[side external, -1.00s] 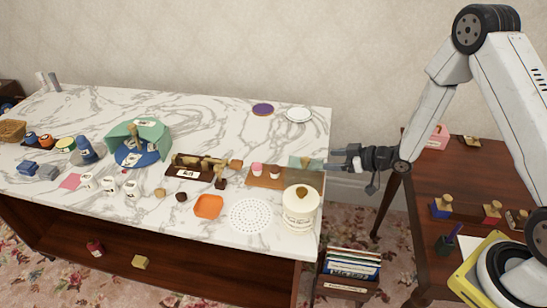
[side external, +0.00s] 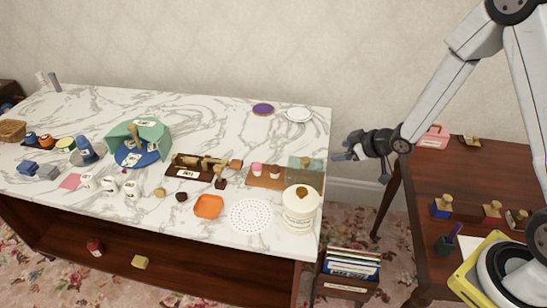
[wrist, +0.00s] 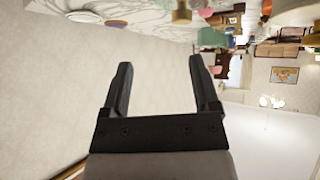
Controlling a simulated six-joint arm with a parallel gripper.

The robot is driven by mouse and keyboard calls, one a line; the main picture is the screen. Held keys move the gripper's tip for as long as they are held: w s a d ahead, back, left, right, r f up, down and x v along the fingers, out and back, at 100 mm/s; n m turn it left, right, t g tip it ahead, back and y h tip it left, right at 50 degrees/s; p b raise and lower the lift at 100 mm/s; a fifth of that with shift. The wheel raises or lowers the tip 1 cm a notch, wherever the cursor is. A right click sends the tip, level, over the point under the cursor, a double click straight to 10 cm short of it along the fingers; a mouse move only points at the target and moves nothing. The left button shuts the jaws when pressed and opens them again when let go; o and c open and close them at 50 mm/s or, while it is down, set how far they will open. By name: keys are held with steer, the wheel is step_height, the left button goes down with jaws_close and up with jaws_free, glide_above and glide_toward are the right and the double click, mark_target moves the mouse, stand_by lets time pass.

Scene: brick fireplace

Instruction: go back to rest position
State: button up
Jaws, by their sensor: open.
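My gripper (side external: 343,152) is open and empty in the side external view. It hangs in the air just beyond the right end of the marble-topped table (side external: 215,125), apart from everything on it. The wrist view shows both fingers of my gripper (wrist: 160,66) spread wide with nothing between them. Behind them is mostly plain wall, with the tabletop and its objects along the upper edge.
A cream lidded canister (side external: 300,212) stands at the table's front right corner. A small wooden-handled item (side external: 305,161) is on a green mat near the right edge. A dark side table (side external: 468,180) stands at right, a record crate (side external: 348,270) on the floor.

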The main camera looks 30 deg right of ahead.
steer(key=s+a+r+m+g+h, duration=0.1)
steer(key=s+a+r+m+g, duration=0.1)
steer(key=s, duration=0.6)
steer(key=s+a+r+m+g+h, duration=0.1)
steer(key=s+a+r+m+g, duration=0.1)
steer(key=s+r+g, duration=0.3)
steer(key=s, duration=0.4)
steer(key=shift+a+h, duration=0.15)
steer(key=shift+h, duration=0.15)
